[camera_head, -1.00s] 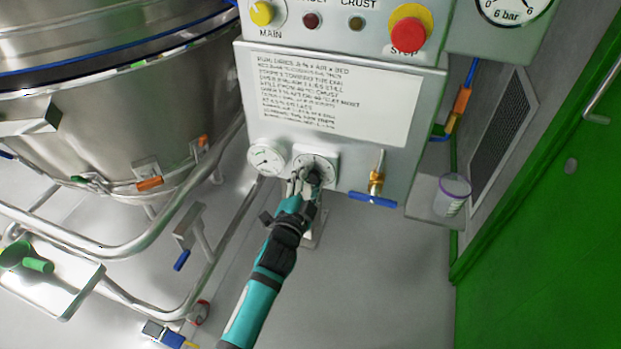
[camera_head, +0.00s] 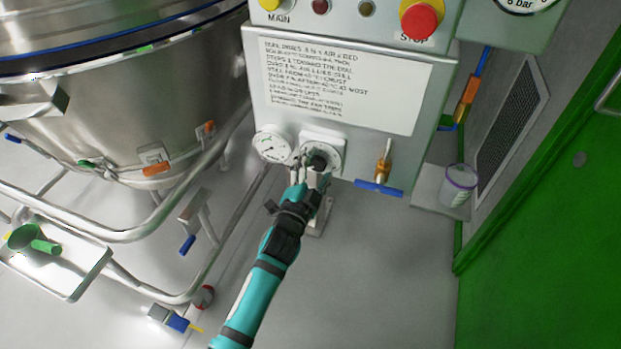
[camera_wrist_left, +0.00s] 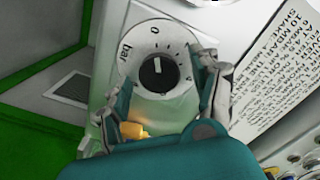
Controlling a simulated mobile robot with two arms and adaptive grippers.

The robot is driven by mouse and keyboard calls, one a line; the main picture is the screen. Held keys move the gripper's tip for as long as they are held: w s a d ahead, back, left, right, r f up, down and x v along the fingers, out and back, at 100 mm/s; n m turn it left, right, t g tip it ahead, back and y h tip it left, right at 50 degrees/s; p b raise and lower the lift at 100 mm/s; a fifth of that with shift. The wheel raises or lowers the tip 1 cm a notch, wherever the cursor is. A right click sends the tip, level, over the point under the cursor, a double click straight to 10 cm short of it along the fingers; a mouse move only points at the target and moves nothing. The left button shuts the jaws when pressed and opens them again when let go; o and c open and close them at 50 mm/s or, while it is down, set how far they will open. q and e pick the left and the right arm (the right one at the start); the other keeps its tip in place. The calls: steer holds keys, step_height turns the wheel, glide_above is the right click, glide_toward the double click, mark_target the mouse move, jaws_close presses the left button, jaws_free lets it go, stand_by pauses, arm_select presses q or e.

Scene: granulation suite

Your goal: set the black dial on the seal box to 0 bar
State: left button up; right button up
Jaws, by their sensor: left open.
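The black dial (camera_head: 319,160) sits on a white round scale plate low on the front of the grey seal box (camera_head: 408,104). In the left wrist view the dial (camera_wrist_left: 157,75) shows with a white pointer line near its top, aimed toward the "0" mark; "bar" is printed to the left of it. My left gripper (camera_head: 309,170) is open in front of the dial. In the left wrist view its fingers stand to either side of the dial, apart from it as far as I can tell. My right gripper is not in view.
A small gauge (camera_head: 272,147) is left of the dial. A brass valve with a blue handle (camera_head: 379,188) is to the right. A red stop button (camera_head: 421,19) is above. A steel vessel (camera_head: 110,105) with pipes stands at the left. A green door (camera_head: 560,240) is at the right.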

arm_select(q)
steer(key=v, duration=1.1)
steer(key=shift+s, duration=0.35)
steer(key=shift+a, duration=0.1)
